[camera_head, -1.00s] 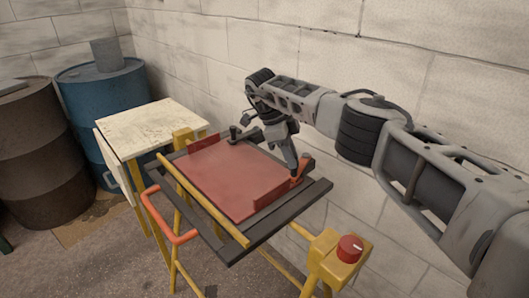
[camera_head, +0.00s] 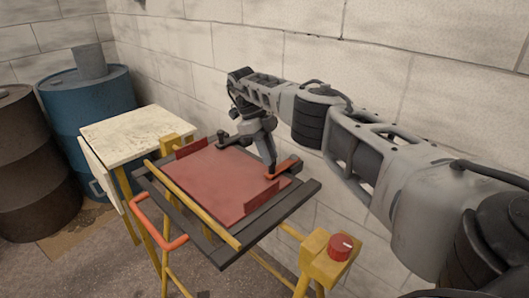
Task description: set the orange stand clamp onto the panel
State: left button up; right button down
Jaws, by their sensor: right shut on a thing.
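The panel lies flat on the dark frame of the bench (camera_head: 262,222). My right gripper (camera_head: 271,168) reaches down from behind and is shut on the inner end of the clamp. Its fingers hide part of that end. My left gripper is not in view.
A dark clamp (camera_head: 222,138) stands at the panel's back left. A yellow bar (camera_head: 190,203) crosses the front. A yellow post with a red button (camera_head: 340,247) is at the right. A pale side table (camera_head: 135,133), barrels and a block wall surround the bench.

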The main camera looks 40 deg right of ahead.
jog(key=c, duration=1.3)
grip_release()
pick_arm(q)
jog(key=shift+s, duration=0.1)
pick_arm(e)
jog(key=shift+o, duration=0.2)
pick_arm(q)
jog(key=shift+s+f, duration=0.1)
pick_arm(e)
jog(key=shift+w+r, duration=0.1)
jog(key=shift+r, duration=0.4)
notch_tip(320, 180, up, 2)
jog(key=shift+r, duration=0.25)
pick_arm(q)
jog(key=p, duration=0.1)
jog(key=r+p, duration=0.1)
jog(key=p, duration=0.1)
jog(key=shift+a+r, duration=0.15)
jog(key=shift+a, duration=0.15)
pick_arm(e)
jog(key=s+a+r, duration=0.9)
jog(key=s, duration=0.1)
jog(key=shift+s+r, duration=0.25)
jog(key=shift+s, duration=0.1)
